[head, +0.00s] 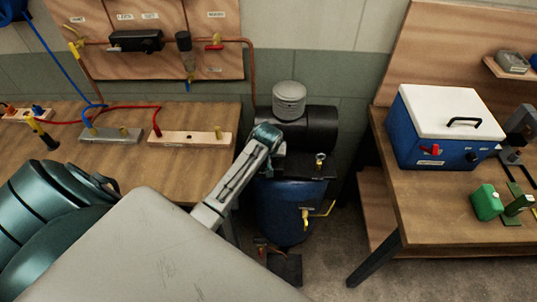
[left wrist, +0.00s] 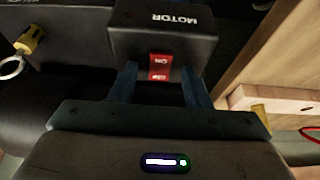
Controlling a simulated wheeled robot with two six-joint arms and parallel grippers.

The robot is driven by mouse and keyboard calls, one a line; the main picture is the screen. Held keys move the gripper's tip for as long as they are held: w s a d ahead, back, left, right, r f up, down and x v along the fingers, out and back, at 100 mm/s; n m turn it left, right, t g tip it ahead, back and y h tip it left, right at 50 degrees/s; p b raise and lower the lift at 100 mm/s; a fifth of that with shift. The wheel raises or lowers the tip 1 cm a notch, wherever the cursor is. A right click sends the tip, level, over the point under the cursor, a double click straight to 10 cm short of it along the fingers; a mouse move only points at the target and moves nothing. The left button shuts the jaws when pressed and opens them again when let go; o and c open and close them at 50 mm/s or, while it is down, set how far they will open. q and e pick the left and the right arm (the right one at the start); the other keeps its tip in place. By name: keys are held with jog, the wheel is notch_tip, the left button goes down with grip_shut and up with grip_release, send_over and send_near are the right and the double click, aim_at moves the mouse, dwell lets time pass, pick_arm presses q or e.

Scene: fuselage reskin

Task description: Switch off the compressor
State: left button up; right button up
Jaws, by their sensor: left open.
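The compressor stands on the floor between the two benches, with a blue tank (head: 288,212), a black motor body (head: 318,128) and a grey ribbed cylinder (head: 289,98) on top. In the left wrist view, a black box (left wrist: 160,32) marked MOTOR, upside down in the picture, carries a red rocker switch (left wrist: 160,66). Which half of the switch is pressed I cannot tell. My left gripper (left wrist: 158,74) is open, its fingers either side of the switch, with nothing between them held. It shows at the compressor's upper left in the head view (head: 277,150). My right gripper is not in view.
A yellow-handled valve (head: 305,217) sticks out from the tank. The left bench (head: 190,175) carries hose fittings, below a wooden wall panel (head: 150,65). The right bench (head: 440,225) holds a blue box with a white lid (head: 440,125). Some floor is clear between them.

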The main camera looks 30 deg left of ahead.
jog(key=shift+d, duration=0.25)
pick_arm(q)
jog(key=shift+c, duration=1.1)
grip_shut()
jog(key=shift+w+a+r+g+h, duration=0.15)
jog(key=shift+w+g+h, duration=0.15)
jog(key=shift+g+h, duration=0.3)
jog(key=shift+g, duration=0.6)
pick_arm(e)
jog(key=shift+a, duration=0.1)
pick_arm(q)
jog(key=shift+o, duration=1.1)
grip_release()
